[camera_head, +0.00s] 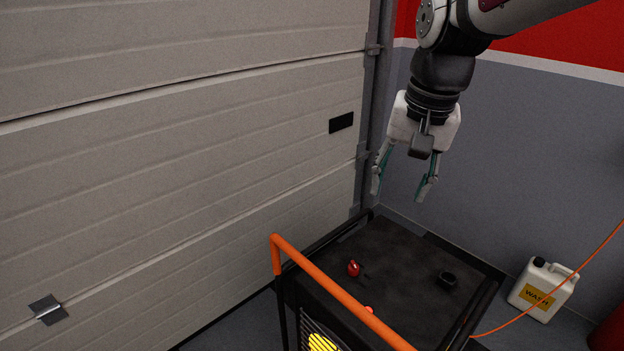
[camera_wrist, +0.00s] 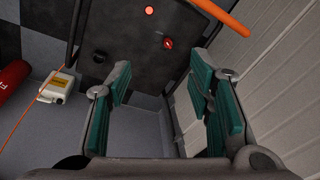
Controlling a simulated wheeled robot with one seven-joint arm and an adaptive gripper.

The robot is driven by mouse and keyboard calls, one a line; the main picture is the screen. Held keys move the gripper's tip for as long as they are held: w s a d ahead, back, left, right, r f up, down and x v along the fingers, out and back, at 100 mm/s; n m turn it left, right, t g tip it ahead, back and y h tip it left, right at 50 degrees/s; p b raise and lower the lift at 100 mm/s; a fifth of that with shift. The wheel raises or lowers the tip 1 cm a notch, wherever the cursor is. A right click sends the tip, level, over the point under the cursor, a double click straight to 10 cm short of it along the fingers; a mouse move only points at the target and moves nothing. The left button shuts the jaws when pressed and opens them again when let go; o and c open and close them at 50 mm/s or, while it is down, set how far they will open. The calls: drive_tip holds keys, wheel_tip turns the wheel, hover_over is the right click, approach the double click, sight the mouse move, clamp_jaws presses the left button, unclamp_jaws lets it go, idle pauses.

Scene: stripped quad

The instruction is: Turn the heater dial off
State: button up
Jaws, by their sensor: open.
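The heater is a black box with a flat dark top (camera_head: 400,255) and a glowing yellow grille (camera_head: 322,343) low on its front. A red knob (camera_head: 354,268) stands on the top, and a black round knob (camera_head: 447,280) sits to its right. A smaller red piece (camera_head: 369,310) shows partly behind the orange bar. I cannot tell which one is the dial, nor its setting. In the wrist view the red knob (camera_wrist: 168,43) and black knob (camera_wrist: 99,56) show beyond the fingers. My gripper (camera_head: 399,195) is open and empty, pointing down above the heater's far side, apart from it.
An orange bar (camera_head: 335,288) runs along the heater's near edge. A ribbed pale door (camera_head: 180,150) stands close on the left. A white jug (camera_head: 543,290) stands on the floor at right, with an orange cable (camera_head: 590,258) passing in front. The air above the heater is clear.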

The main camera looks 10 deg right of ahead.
drive_tip(key=w+f+m+g+b, duration=0.1)
drive_tip(key=w+f+m+b, duration=0.1)
drive_tip(key=w+f+b, duration=0.75)
drive_tip(key=m+g+b, duration=0.1)
drive_tip(key=m+b, duration=0.2)
drive_tip(key=b, duration=0.1)
approach(354, 263)
drive_tip(key=shift+h, duration=0.4)
wheel_tip(354, 263, down, 10)
drive_tip(key=b, duration=0.4)
drive_tip(key=shift+a+f+b, duration=0.15)
drive_tip(key=shift+b, duration=0.15)
clamp_jaws()
